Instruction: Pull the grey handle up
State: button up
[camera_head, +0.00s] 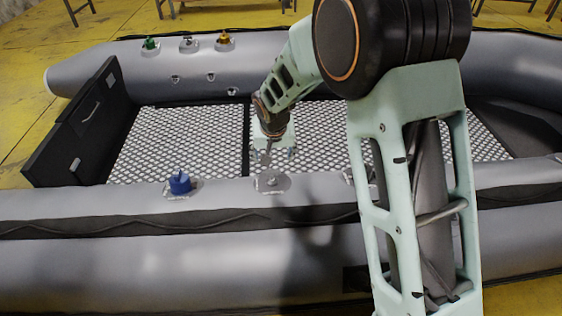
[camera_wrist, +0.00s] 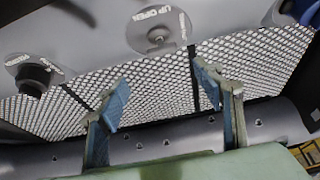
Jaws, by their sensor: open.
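A small grey handle (camera_head: 272,181) sits on a round grey patch on top of the boat's near tube. In the wrist view the grey handle (camera_wrist: 158,37) sits in its patch marked "UP OPEN", beyond my fingertips and roughly between their lines. My gripper (camera_head: 268,155) is over the inner side of the near tube, just behind the grey handle in the head view. In the wrist view my gripper (camera_wrist: 161,75) has its two fingers spread, with nothing between them. I see no contact with the handle.
A blue handle (camera_head: 179,182) stands left of the grey one; a black knob (camera_wrist: 33,78) shows on its other side. Green (camera_head: 150,44), grey (camera_head: 188,41) and orange (camera_head: 224,38) handles stand on the far tube. The patterned floor (camera_head: 180,135) is clear.

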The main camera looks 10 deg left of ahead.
aim_at(272, 171)
jog(key=b+x, duration=0.3)
jog(key=x, duration=0.8)
jog(key=shift+s+a, duration=0.15)
jog(key=shift+s, duration=0.05)
grip_shut()
jog(key=shift+w+a+r+p, duration=0.15)
jog(key=shift+r+p, duration=0.3)
jog(key=shift+r, duration=0.3)
jog(key=shift+w+d+r+p, duration=0.15)
jog(key=shift+r+p, duration=0.25)
jog(key=shift+r, duration=0.35)
grip_release()
jog(key=shift+a, duration=0.1)
jog(key=shift+r, duration=0.1)
jog(key=v, duration=1.2)
